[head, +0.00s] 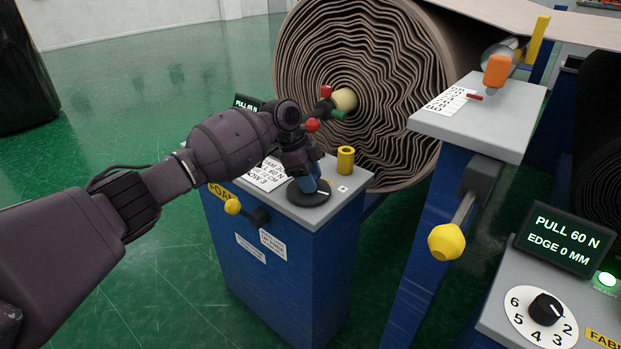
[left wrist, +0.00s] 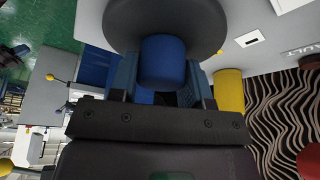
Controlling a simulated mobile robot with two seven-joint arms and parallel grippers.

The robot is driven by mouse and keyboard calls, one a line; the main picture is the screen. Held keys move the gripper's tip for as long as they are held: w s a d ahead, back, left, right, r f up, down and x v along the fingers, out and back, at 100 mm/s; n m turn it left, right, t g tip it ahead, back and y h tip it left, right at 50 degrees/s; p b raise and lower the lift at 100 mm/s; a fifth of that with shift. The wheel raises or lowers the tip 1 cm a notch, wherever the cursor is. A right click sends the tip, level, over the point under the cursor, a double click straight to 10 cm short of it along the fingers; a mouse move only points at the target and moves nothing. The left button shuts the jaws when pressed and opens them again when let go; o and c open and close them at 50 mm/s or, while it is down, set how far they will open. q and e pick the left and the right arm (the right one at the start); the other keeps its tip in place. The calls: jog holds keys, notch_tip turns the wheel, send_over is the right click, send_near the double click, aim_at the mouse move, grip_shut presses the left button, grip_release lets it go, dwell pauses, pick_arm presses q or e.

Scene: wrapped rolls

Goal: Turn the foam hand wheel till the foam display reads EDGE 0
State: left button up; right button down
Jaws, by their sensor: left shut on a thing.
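The foam hand wheel (head: 303,197) is a dark disc on the grey top of the foam stand (head: 324,216). It also shows in the left wrist view (left wrist: 200,38), with a blue knob (left wrist: 163,62) standing on it. My left gripper (head: 312,182) is shut on this blue knob, a finger on each side of it in the wrist view. The foam display (head: 247,102) stands behind my left arm. Only its "PULL" line shows in part; its EDGE line is hidden by my arm. My right gripper is in neither view.
A yellow cylinder (head: 346,160) stands close by the wheel, and a printed card (head: 262,176) lies left of it. A large wrapped roll (head: 390,75) is behind. At right, another display (head: 557,240) reads "PULL 60 N, EDGE 0 MM" above a numbered dial (head: 541,315).

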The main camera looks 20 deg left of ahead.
aim_at(294, 186)
pick_arm(q)
jog(key=shift+f, duration=0.1)
jog(key=o, duration=0.9)
jog(key=shift+r, duration=0.2)
jog(key=shift+a+r, duration=0.15)
jog(key=shift+r, duration=0.15)
jog(key=p+v, duration=0.2)
jog(key=v, duration=0.8)
jog(key=shift+s, duration=0.1)
